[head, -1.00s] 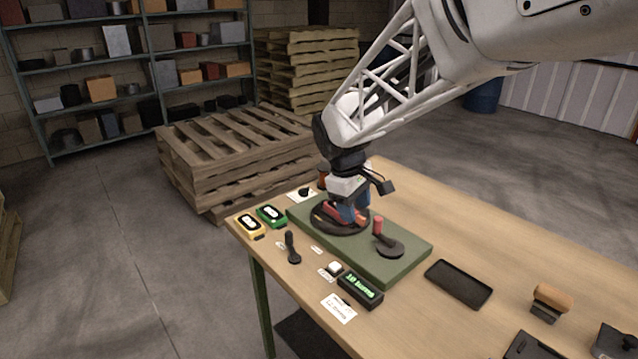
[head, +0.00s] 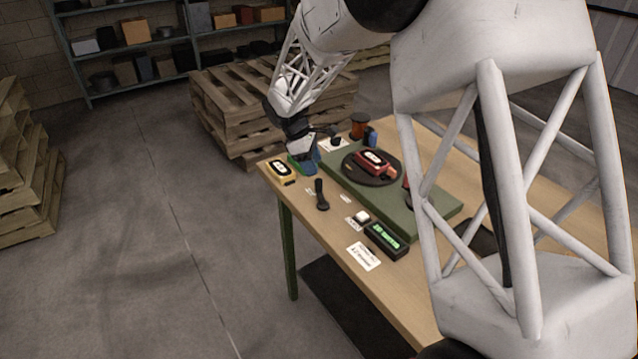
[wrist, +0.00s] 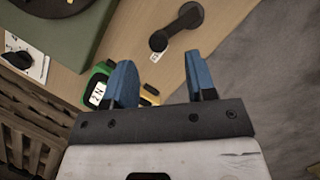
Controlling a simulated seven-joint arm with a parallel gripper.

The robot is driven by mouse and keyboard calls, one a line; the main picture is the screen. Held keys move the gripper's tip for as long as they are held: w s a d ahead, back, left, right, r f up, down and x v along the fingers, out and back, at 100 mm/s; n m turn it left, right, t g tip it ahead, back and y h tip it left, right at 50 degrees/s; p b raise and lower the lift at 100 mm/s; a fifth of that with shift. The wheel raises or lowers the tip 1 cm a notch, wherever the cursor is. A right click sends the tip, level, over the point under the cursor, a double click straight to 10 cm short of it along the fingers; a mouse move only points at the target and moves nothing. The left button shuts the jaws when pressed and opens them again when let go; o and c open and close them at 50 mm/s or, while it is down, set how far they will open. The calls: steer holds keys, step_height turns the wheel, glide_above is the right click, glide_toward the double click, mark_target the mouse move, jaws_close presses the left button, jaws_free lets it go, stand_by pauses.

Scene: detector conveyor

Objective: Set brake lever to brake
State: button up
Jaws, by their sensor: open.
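A black lever (head: 321,195) with a round pivot base stands at the table's front left edge, small white labels beside it; it seems to be the brake lever, but the labels are unreadable. In the wrist view the lever (wrist: 175,30) lies beyond the fingertips, untouched. My gripper (head: 303,165) is open and empty above the left end of the table, left of and behind the lever. Its blue fingers (wrist: 160,70) are spread apart in the wrist view. A green device (wrist: 97,90) shows beside the left finger, partly covered.
A yellow device (head: 281,172) stands at the left table corner. A red device (head: 374,163) rests on the dark turntable (head: 352,180) of the green base. A black knob (head: 335,140) stands behind. A white button (head: 362,216) and a lit display (head: 384,238) are right of the lever.

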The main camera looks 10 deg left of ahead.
mark_target(317, 179)
steer(key=shift+w+a+f, duration=0.25)
steer(key=shift+a+f, duration=0.2)
steer(key=shift+a, duration=0.15)
steer(key=shift+x, duration=3.95)
steer(key=shift+c, duration=0.5)
steer(key=c, duration=0.8)
